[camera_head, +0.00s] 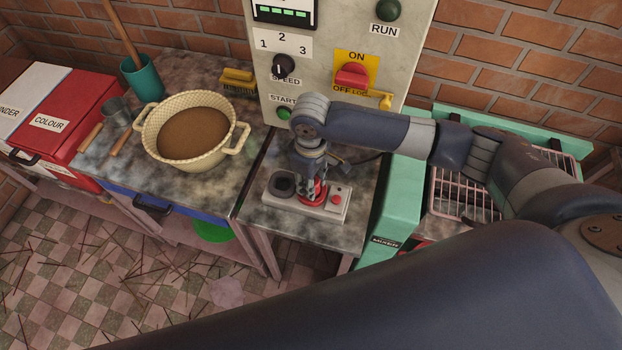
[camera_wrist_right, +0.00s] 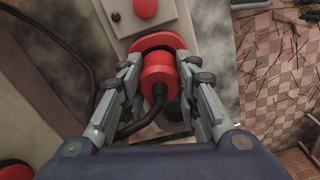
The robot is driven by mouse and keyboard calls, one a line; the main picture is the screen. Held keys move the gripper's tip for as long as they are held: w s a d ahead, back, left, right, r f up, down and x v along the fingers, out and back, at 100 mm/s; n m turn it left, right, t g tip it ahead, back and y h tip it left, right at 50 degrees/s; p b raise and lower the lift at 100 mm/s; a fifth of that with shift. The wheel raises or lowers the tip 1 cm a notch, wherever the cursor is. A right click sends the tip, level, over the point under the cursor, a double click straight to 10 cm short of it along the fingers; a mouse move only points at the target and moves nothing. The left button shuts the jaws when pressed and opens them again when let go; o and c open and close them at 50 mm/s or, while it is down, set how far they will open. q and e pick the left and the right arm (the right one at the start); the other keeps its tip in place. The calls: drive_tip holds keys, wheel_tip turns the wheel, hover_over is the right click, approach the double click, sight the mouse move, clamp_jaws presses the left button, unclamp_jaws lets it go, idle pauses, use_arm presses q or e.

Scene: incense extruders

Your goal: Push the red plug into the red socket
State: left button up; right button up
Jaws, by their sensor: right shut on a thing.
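The red plug (camera_wrist_right: 158,80), a cylinder with a black cable from its back, is between the fingers of my right gripper (camera_wrist_right: 158,88) in the wrist view. The gripper is shut on it. The red socket (camera_wrist_right: 155,42) shows as a red rim directly beyond the plug, in line with it. The plug overlaps the rim, and I cannot tell how deep it sits. In the head view my right gripper (camera_head: 310,188) points down over the pale socket box (camera_head: 305,208), with red showing at its fingertips. My left gripper is not in view.
The box also has a dark round socket (camera_head: 281,184) and a red button (camera_head: 337,199). A control panel (camera_head: 330,75) stands behind. A basin of brown powder (camera_head: 193,135) is on the left bench. A green machine (camera_head: 398,200) stands close on the right.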

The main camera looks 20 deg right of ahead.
drive_tip(key=shift+f, duration=0.1)
drive_tip(key=o, duration=1.1)
drive_tip(key=shift+o, duration=0.2)
